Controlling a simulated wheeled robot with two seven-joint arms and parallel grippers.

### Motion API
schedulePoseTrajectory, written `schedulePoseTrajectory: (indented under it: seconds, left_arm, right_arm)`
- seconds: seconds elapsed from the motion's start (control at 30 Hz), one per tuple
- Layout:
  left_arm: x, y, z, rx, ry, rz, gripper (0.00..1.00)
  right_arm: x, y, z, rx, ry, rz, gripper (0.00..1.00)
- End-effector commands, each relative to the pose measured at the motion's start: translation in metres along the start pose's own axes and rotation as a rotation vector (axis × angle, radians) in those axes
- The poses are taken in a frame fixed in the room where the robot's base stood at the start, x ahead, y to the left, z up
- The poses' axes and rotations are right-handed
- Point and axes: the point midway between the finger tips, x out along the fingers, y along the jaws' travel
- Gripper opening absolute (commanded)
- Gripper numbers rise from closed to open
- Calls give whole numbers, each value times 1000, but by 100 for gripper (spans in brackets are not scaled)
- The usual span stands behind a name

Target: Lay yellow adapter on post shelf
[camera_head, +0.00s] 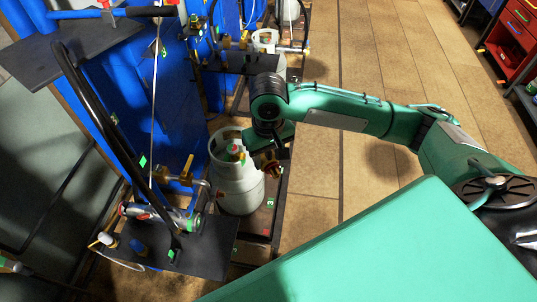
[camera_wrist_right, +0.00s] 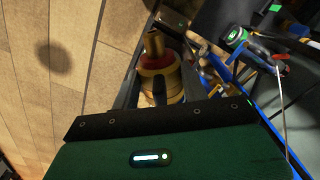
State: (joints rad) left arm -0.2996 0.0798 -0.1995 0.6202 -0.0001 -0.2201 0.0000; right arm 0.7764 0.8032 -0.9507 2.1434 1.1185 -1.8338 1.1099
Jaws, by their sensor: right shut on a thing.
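My right gripper (camera_head: 274,160) is beside the grey gas cylinder and points down toward the left. It is shut on the yellow adapter (camera_head: 272,170), which is mostly hidden by the gripper in the head view. In the right wrist view the adapter (camera_wrist_right: 158,82) is brass-yellow with a reddish band and a narrow top, held between the dark fingers. A black post shelf (camera_head: 215,238) is at the lower left of the head view, apart from the gripper. A dark plate, perhaps that shelf, shows at the upper right of the wrist view (camera_wrist_right: 222,18). My left gripper is not in view.
A grey cylinder (camera_head: 238,190) with a green-and-red top stands between gripper and shelf. Blue posts stand behind. The tiled floor (camera_head: 385,70) is open to the right.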

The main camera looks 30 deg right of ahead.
Motion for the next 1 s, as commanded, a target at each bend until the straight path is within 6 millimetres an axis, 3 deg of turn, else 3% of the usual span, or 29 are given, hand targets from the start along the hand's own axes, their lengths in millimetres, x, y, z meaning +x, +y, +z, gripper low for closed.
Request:
schedulePoseTrajectory:
  seconds: [0.2, 0.47, 0.67, 1.0]
  left_arm:
    - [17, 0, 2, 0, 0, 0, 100]
    - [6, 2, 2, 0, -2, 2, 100]
    - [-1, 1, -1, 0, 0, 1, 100]
    - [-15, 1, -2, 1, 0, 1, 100]
  right_arm:
    - [17, 0, 0, 0, 0, 0, 19]
    - [34, -21, -12, -33, -5, -16, 19]
    - [58, -44, -22, -72, -9, -28, 19]
    - [115, -98, -31, -172, -13, -35, 19]
